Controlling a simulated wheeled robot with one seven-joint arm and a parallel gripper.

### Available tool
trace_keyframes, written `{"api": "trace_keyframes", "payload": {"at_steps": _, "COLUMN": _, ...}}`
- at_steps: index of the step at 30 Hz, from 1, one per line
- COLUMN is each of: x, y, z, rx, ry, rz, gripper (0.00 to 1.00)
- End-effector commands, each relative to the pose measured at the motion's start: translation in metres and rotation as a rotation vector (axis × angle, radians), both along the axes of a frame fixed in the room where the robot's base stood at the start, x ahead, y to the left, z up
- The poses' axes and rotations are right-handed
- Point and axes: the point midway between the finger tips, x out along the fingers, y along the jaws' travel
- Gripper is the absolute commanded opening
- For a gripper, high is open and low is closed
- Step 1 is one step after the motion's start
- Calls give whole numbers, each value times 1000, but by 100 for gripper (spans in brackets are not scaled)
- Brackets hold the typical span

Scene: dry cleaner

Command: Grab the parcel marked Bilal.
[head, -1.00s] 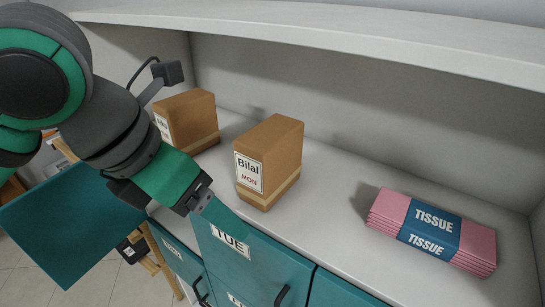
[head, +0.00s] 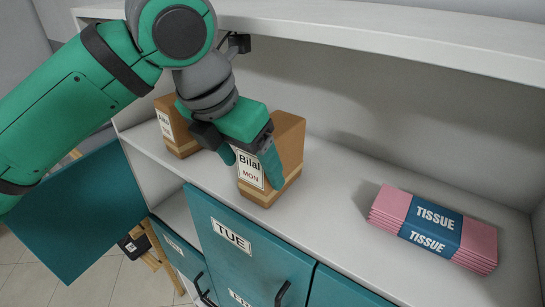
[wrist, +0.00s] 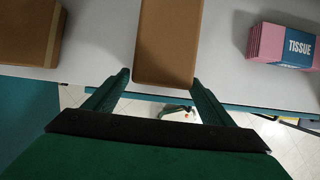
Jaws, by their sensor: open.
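The parcel marked Bilal (head: 288,150) is a brown box with a white label reading Bilal MON, standing upright on the white counter. In the wrist view its brown top (wrist: 168,45) lies ahead of and partly between the fingers. In the wrist view my gripper (wrist: 160,88) has a finger on either side of the parcel's near end. I cannot tell whether either finger touches it.
Another brown parcel (head: 172,142) stands to the left, its label partly hidden; it also shows in the wrist view (wrist: 30,32). A pink tissue pack (head: 395,208) lies to the right. A white shelf (head: 400,38) overhangs the counter. Teal drawers (head: 255,255) are below, and a teal door (head: 75,220) stands open.

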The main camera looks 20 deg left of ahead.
Motion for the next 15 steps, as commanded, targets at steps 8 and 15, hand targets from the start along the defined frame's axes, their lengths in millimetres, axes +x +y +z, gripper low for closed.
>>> {"api": "trace_keyframes", "payload": {"at_steps": 8, "x": 19, "y": -8, "z": -28, "rx": -2, "ry": 2, "rz": -2, "gripper": 77}}
{"api": "trace_keyframes", "payload": {"at_steps": 15, "x": 27, "y": -10, "z": -46, "rx": 0, "ry": 0, "rz": -2, "gripper": 77}}
